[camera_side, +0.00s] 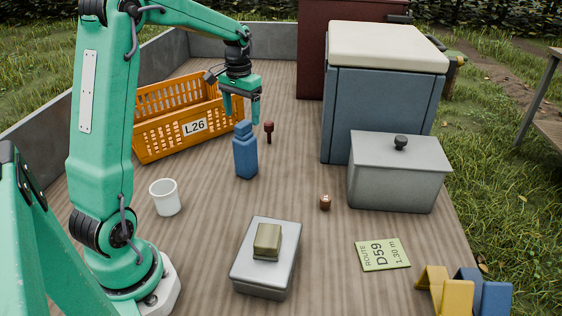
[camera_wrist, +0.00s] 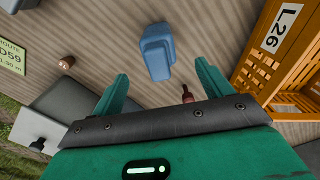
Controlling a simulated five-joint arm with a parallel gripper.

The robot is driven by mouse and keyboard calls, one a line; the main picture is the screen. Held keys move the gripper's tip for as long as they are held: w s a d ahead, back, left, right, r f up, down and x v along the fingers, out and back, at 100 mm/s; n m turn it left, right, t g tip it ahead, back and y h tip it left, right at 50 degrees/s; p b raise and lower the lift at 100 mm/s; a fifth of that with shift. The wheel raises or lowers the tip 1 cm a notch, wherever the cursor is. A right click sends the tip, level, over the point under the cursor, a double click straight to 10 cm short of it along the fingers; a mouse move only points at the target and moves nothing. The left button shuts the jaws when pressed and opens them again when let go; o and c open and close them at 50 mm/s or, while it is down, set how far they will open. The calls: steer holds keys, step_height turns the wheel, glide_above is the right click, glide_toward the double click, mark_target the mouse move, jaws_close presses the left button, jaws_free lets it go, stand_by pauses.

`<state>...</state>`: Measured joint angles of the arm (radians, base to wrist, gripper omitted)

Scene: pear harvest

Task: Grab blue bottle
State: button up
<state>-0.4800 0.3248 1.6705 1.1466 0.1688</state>
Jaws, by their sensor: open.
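The blue bottle (camera_side: 245,152) stands upright on the wooden deck, in front of the orange crate. It also shows in the wrist view (camera_wrist: 157,52), ahead of the fingertips and roughly between their lines. My gripper (camera_side: 241,108) is above and just behind the bottle in the side view, fingers pointing down. In the wrist view its two green fingers (camera_wrist: 163,80) are spread wide with nothing between them. The bottle appears apart from the fingers, though the side view overlaps them near its cap.
An orange crate (camera_side: 163,143) labelled L26 is left of the bottle. A small dark red object (camera_side: 269,131) stands close behind it. A white cup (camera_side: 165,197), a grey box (camera_side: 398,182), a brown piece (camera_side: 325,202) and a silver tin (camera_side: 263,278) stand around.

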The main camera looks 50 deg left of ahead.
mark_target(244, 124)
steer(key=shift+d+f, duration=0.15)
steer(key=shift+f, duration=3.75)
jaws_close()
steer(key=shift+r, duration=0.1)
steer(key=shift+r, duration=0.1)
steer(key=shift+w+r, duration=0.1)
steer(key=shift+r, duration=0.5)
steer(key=r, duration=0.3)
steer(key=shift+d, duration=0.3)
steer(key=d+r, duration=0.6)
steer(key=d, duration=0.5)
steer(key=shift+s+r, duration=0.3)
steer(key=shift+s, duration=0.15)
